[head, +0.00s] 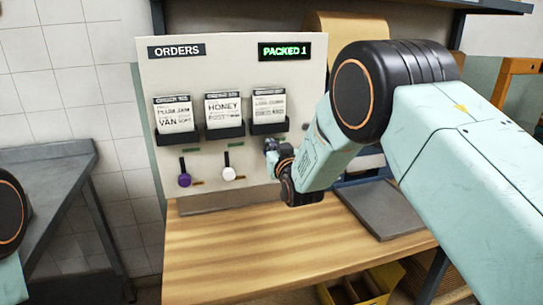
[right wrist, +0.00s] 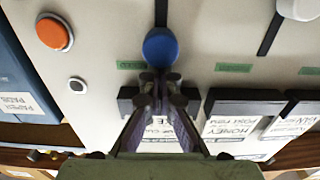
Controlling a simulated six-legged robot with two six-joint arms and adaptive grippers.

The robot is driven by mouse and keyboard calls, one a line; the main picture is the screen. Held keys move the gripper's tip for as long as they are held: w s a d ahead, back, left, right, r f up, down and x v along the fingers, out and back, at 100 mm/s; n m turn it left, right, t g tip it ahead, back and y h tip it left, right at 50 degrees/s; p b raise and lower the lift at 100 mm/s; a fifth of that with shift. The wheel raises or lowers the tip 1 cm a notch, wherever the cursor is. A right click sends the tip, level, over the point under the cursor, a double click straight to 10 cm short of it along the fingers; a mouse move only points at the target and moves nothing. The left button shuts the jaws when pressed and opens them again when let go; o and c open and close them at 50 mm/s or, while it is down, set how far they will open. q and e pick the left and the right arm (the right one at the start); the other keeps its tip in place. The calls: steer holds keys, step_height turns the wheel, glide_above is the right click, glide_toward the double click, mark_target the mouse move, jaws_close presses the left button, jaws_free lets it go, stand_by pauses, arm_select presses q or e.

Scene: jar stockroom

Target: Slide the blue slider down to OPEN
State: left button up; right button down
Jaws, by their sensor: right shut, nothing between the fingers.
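The blue slider (right wrist: 160,47) is a round knob in the right wrist view, where the board appears upside down. Its dark slot (right wrist: 161,12) runs from it towards the top of that picture, which is down the board, so the knob sits at the slot's upper end, near a green label (right wrist: 130,65). My right gripper (right wrist: 158,84) is shut and empty, its fingertips right at the knob's upper side; I cannot tell whether they touch. In the head view my right gripper (head: 273,152) is at the board and mostly hides the knob. My left gripper is not in view.
A purple slider (head: 184,180) and a white slider (head: 228,174) sit low in their slots to the left. Card holders (head: 225,131) project above. The wooden bench (head: 250,245) is clear in front.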

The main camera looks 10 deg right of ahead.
steer(key=shift+f+b, duration=0.7)
steer(key=shift+f, duration=0.75)
steer(key=shift+f+b, duration=0.95)
steer(key=shift+f, duration=0.1)
steer(key=shift+r, duration=0.15)
steer(key=s+r+p, duration=0.1)
steer(key=s+p, duration=0.4)
steer(key=s, duration=0.5)
steer(key=shift+d, duration=0.2)
